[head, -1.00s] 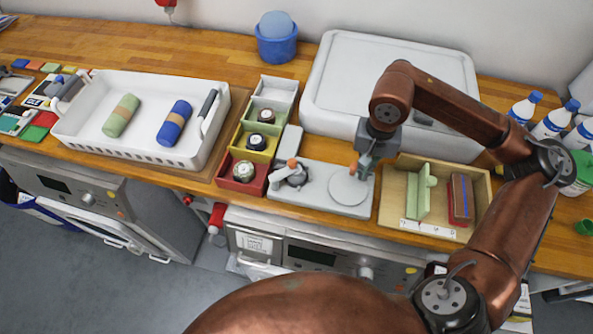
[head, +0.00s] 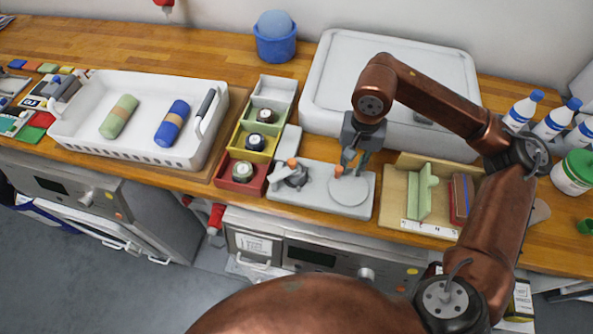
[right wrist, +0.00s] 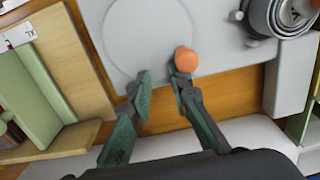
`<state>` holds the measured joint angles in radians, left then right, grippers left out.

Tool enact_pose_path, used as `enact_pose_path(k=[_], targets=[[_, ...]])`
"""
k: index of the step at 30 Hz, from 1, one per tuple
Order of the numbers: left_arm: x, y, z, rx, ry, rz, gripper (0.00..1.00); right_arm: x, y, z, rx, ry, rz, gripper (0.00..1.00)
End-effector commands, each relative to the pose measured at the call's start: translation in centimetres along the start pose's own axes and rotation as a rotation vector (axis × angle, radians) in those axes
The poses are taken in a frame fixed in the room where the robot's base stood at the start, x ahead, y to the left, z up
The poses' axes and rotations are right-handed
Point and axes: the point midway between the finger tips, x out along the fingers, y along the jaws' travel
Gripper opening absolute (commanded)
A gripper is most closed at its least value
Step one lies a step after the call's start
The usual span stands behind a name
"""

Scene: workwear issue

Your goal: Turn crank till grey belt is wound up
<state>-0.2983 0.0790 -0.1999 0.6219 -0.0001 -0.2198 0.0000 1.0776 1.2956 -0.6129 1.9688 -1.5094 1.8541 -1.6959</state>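The winder is a light grey plate (head: 312,203) on the bench, with a flat round disc (head: 348,189) at its right and a grey coiled spool (head: 291,179) at its left. An orange knob (head: 338,170) stands by the disc's far edge; another orange spot (head: 292,162) shows at the spool. My right gripper (head: 350,163) is low over the plate's far edge. In the right wrist view its fingers (right wrist: 162,82) are apart, and the knob (right wrist: 186,60) is at the tip of one finger. The spool (right wrist: 282,14) is partly cut off there. My left gripper is out of view.
A wooden tray (head: 425,231) with green and red-brown pieces sits close right of the winder. Coloured bins (head: 240,172) with rolled belts stand left, beside a white basket (head: 115,149). A large white lidded box (head: 318,85) is behind.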

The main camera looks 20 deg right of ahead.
Motion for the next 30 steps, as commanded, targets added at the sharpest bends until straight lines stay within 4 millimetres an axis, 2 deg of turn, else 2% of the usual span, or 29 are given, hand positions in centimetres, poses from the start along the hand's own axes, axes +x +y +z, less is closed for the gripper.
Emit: enact_pose_path(k=[5, 15, 30], targets=[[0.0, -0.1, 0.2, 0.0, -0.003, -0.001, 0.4, 0.0, 0.0, 0.0, 0.0, 0.0, 0.0, 0.32], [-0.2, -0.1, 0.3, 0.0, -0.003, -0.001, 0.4, -0.3, 0.0, 0.0, 0.0, 0.0, 0.0, 0.32], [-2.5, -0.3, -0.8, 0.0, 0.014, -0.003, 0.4, -4.9, 0.0, 0.0, -0.001, 0.001, -0.001, 0.32]])
